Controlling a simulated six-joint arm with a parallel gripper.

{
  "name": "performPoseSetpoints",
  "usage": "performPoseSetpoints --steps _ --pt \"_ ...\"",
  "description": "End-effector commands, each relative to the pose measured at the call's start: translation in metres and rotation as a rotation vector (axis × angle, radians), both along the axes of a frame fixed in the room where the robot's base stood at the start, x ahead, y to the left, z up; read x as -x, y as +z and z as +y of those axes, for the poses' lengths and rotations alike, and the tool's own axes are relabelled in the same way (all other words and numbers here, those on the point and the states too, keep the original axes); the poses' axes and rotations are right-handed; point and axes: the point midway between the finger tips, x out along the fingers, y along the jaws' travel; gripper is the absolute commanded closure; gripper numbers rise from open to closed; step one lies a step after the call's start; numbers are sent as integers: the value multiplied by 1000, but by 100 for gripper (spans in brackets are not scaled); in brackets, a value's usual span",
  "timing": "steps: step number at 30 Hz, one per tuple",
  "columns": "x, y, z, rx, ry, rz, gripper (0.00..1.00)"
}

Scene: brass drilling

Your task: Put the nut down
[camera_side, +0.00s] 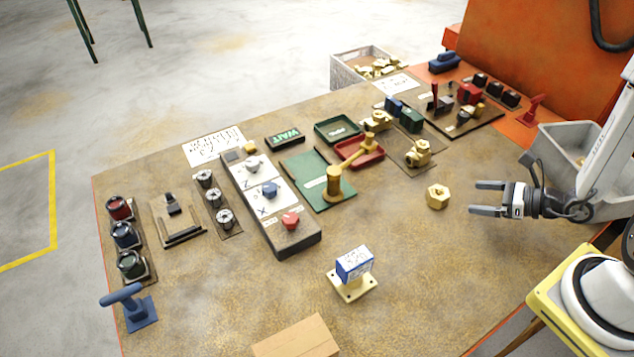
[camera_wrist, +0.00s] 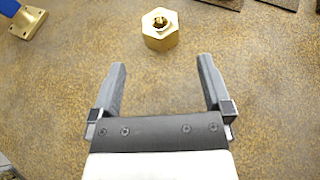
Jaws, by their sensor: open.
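The brass nut (camera_side: 437,196) is a hexagonal piece standing on the brown worktable (camera_side: 420,270), right of the table's middle. In the wrist view the nut (camera_wrist: 160,29) lies with its hole facing up, beyond my fingertips. My gripper (camera_side: 472,198) is open and empty, to the right of the nut in the side view and apart from it. In the wrist view both fingers of my gripper (camera_wrist: 162,75) are spread wide with bare table between them.
A brass fitting (camera_side: 418,153) sits on a brown mat behind the nut. A blue and white block on a brass plate (camera_side: 353,272) stands toward the front. A grey bin (camera_side: 562,145) is at the right. The table around the nut is clear.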

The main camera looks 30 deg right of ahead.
Motion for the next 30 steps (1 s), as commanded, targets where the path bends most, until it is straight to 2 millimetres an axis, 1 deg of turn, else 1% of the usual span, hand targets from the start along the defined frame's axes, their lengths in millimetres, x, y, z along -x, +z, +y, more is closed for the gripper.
performPoseSetpoints --steps 1,6,12,30 --pt "4 2 -3 0 -4 -1 0" --pt "14 7 -9 -1 -4 0 0" --pt "20 10 -12 0 -1 0 0" --pt "21 10 -12 0 0 0 0"
